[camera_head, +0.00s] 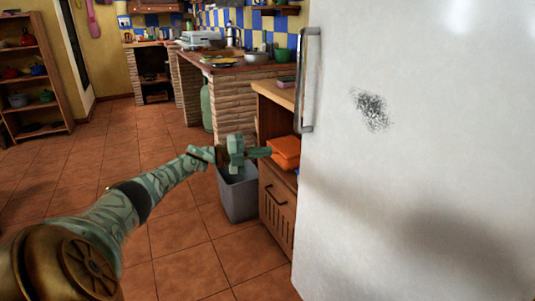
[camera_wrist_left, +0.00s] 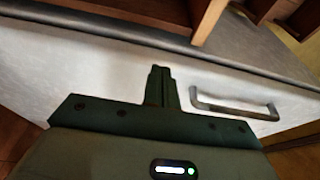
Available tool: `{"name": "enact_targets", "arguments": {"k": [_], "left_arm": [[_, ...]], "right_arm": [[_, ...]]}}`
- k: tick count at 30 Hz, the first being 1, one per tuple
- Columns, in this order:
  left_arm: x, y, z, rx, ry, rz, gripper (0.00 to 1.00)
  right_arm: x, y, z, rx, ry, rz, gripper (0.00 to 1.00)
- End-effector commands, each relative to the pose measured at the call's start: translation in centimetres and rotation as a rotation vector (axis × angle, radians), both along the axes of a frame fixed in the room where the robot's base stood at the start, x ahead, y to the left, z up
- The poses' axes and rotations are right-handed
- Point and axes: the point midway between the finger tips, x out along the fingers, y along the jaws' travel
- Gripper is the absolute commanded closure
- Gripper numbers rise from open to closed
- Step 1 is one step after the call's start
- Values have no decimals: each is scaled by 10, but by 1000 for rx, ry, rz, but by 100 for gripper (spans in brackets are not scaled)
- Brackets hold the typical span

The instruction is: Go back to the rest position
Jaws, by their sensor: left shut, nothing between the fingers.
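My left arm comes in from the lower left in the head view. My left gripper (camera_head: 262,152) is out in front, near the wooden cabinet and left of the fridge's edge. In the left wrist view my left gripper (camera_wrist_left: 161,72) shows with its fingers together and nothing between them. Behind the fingers there is a pale panel with a metal bar handle (camera_wrist_left: 235,107). My right gripper is in neither view.
A large white fridge (camera_head: 420,130) with a vertical handle (camera_head: 307,80) fills the right side. A grey bin (camera_head: 238,195) stands below my left gripper. An orange box (camera_head: 286,150) sits in the wooden cabinet (camera_head: 277,205). Tiled floor (camera_head: 180,230) is open to the left.

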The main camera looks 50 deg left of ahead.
Motion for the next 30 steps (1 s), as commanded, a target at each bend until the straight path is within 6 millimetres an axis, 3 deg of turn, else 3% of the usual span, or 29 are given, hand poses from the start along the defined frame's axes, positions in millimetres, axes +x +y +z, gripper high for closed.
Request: {"name": "enact_targets", "arguments": {"k": [10,13,17,19,22,24,26,30], "left_arm": [[0,3,1,-7,6,4,100],[5,16,-6,17,30,77,100],[28,39,0,82,34,273,100],[48,36,0,90,23,392,100],[62,10,-41,59,72,547,100],[57,-19,-89,21,146,649,100],[41,-48,-135,-13,232,733,100],[-23,-111,-226,-73,448,881,100]], "right_arm": [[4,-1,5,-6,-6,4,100],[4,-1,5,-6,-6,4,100],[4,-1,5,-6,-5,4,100],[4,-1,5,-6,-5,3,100],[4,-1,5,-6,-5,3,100],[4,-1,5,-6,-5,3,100],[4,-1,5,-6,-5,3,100],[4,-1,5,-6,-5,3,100]]}}
